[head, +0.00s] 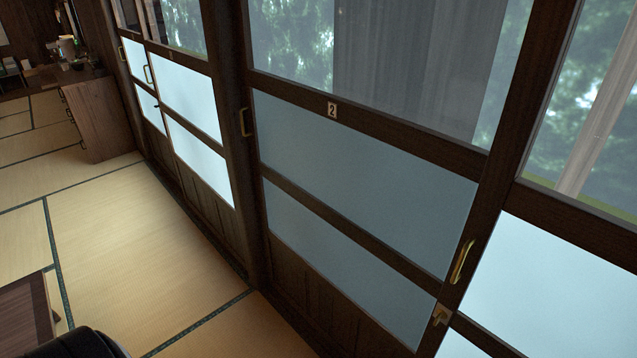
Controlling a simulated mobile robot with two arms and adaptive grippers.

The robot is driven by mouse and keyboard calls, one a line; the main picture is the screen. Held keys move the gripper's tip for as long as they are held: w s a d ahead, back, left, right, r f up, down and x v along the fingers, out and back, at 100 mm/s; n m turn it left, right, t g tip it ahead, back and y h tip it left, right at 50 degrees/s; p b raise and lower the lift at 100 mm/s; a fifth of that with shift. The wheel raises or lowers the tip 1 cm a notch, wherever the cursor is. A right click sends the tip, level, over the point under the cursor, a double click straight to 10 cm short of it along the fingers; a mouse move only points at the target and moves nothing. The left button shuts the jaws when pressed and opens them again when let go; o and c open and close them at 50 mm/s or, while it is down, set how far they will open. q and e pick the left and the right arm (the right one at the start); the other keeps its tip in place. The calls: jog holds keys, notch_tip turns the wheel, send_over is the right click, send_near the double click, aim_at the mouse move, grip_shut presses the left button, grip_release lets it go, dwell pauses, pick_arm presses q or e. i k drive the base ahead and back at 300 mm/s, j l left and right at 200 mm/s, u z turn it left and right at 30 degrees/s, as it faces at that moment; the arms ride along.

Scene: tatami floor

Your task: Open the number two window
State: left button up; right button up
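The number two window (365,185) is a dark wood sliding panel with clear glass above and frosted panes below. A small plate with the number 2 (332,110) sits on its middle rail. A brass handle (245,122) is on its left edge. Another brass handle (462,261) is at its right side, with a small brass latch (441,315) below it. The panel stands in line with the post on its left, and I see no gap there. Neither of my grippers shows in the head view.
More sliding panels (195,140) with brass handles continue at the left, and a brighter panel (560,280) is at the right. A wooden cabinet (100,120) stands at the far left. A dark wooden table corner (27,318) is at the lower left. The tatami floor (140,250) between is clear.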

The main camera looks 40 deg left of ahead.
aim_at(364, 211)
jog(key=u, duration=0.95)
